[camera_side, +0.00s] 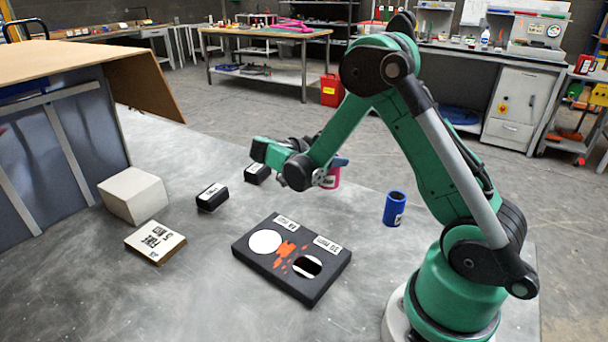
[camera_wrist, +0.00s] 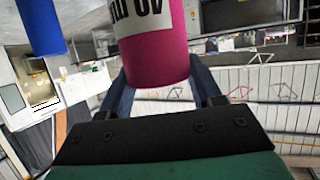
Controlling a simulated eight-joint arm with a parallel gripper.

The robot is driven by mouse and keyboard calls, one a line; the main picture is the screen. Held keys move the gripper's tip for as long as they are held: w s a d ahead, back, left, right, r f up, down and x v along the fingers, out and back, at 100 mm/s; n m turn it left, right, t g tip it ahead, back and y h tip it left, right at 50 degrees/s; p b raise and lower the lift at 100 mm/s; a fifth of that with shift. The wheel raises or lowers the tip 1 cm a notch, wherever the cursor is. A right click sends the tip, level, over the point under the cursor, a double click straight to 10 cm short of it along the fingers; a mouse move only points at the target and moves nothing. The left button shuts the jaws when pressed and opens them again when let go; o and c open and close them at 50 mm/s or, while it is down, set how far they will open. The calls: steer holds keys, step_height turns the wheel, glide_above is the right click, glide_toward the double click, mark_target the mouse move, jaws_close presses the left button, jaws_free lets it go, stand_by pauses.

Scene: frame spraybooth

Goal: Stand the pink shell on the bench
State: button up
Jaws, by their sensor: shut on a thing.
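The pink shell (camera_side: 333,178) is a small cylinder with a white label. It looks upright near the far edge of the grey bench (camera_side: 190,270). My gripper (camera_side: 331,168) is shut on it. In the wrist view the pink shell (camera_wrist: 158,62) sits between the two fingers of my gripper (camera_wrist: 160,88), and its label reads upside down. The fingers partly hide it in the side view. I cannot tell whether its base touches the bench.
A blue cylinder (camera_side: 395,208) stands to the right, near my arm's base. A black block (camera_side: 262,270) with a white disc, a dark opening and orange splashes lies in front. Small black boxes (camera_side: 212,197), a pale block (camera_side: 133,195) and a labelled plate (camera_side: 155,242) are left.

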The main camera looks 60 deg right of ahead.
steer(key=shift+f, duration=2.1)
steer(key=o, duration=1.3)
steer(key=shift+o, duration=0.2)
steer(key=v, duration=1.1)
steer(key=s+a+r+n+t+y, duration=0.2)
steer(key=a+n+t+y, duration=0.3)
steer(key=n, duration=0.6)
steer(key=s+a+r+n+t+y, duration=0.3)
steer(key=a+n+t+y, duration=0.3)
steer(key=n, duration=0.5)
steer(key=shift+s+a+r+n+t+y, duration=0.15)
steer(key=shift+s+a+n+t+y, duration=0.15)
steer(key=shift+s+t+y, duration=0.4)
